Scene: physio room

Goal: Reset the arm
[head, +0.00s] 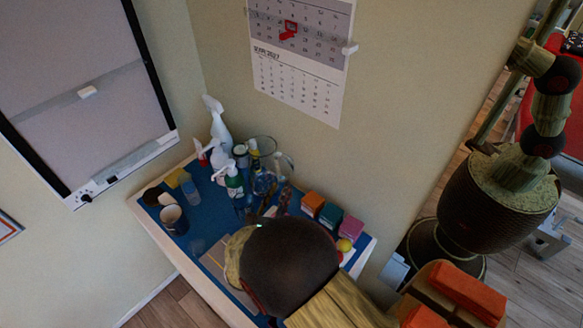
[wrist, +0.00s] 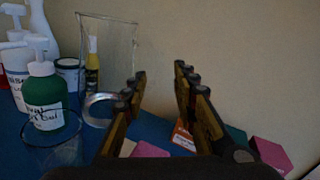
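My gripper (wrist: 160,80) shows in the wrist view with its two fingers apart and nothing between them but the wall behind. In the head view my arm reaches over the blue-topped table (head: 207,247), and its dark joint hides most of the gripper. In the wrist view a clear glass pitcher (wrist: 115,55) stands beyond the left finger. Its handle appears close to that finger; I cannot tell how far apart they are.
A green pump bottle (head: 234,183) and a white spray bottle (head: 220,130) stand at the table's back left. Orange (head: 312,204), teal (head: 330,216) and pink (head: 351,228) boxes sit at the right. A calendar (head: 300,55) hangs above.

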